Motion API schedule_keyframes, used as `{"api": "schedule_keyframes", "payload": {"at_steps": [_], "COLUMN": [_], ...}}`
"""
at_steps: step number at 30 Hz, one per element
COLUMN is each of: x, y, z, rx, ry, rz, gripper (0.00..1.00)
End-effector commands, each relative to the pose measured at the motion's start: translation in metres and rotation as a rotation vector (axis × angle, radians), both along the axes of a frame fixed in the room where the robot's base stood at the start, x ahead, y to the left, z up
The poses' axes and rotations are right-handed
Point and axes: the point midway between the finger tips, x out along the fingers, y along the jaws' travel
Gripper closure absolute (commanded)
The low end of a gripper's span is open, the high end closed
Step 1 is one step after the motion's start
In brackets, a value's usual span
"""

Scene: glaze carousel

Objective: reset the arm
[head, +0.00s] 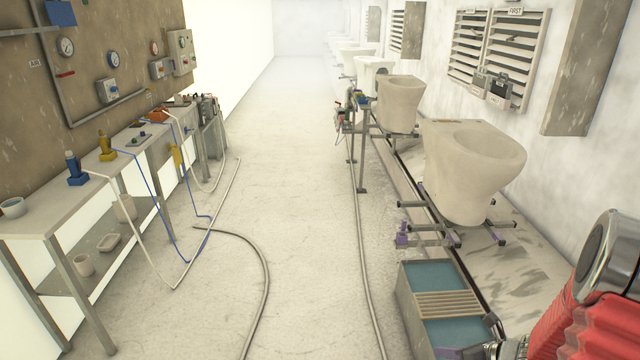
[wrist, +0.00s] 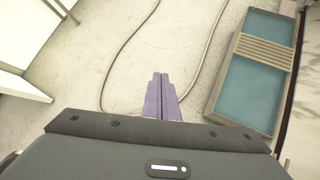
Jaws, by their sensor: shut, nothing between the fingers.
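My gripper (wrist: 161,97) shows in the wrist view as two purple fingers pressed together, with nothing between them. It hangs over the pale floor, left of a trough of blue-green water (wrist: 225,87). In the head view, part of my arm, red and grey, fills the lower right corner. The gripper's fingertips cannot be made out there.
The trough (head: 402,310) stands low at front right, below a beige toilet bowl (head: 470,165) on a carrier. More bowls line the right wall. A workbench (head: 40,222) with bottles stands left. Hoses (head: 262,270) cross the open floor between.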

Motion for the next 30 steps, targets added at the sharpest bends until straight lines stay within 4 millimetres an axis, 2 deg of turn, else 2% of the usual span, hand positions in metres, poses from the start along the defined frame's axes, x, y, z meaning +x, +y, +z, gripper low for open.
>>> {"api": "schedule_keyframes", "payload": {"at_steps": [1, 6, 15, 21, 30], "x": [-0.002, -0.018, -0.056, -0.084, -0.123], "y": [0.012, 0.047, 0.093, 0.113, 0.127], "z": [0.013, 0.047, 0.095, 0.122, 0.159], "rx": [-0.051, -0.211, -0.461, -0.61, -0.816], "ry": [-0.029, -0.118, -0.258, -0.336, -0.416], "rz": [0.104, 0.444, 0.991, 1.321, 1.761], "gripper": [1.0, 1.0, 1.0, 1.0, 1.0]}}
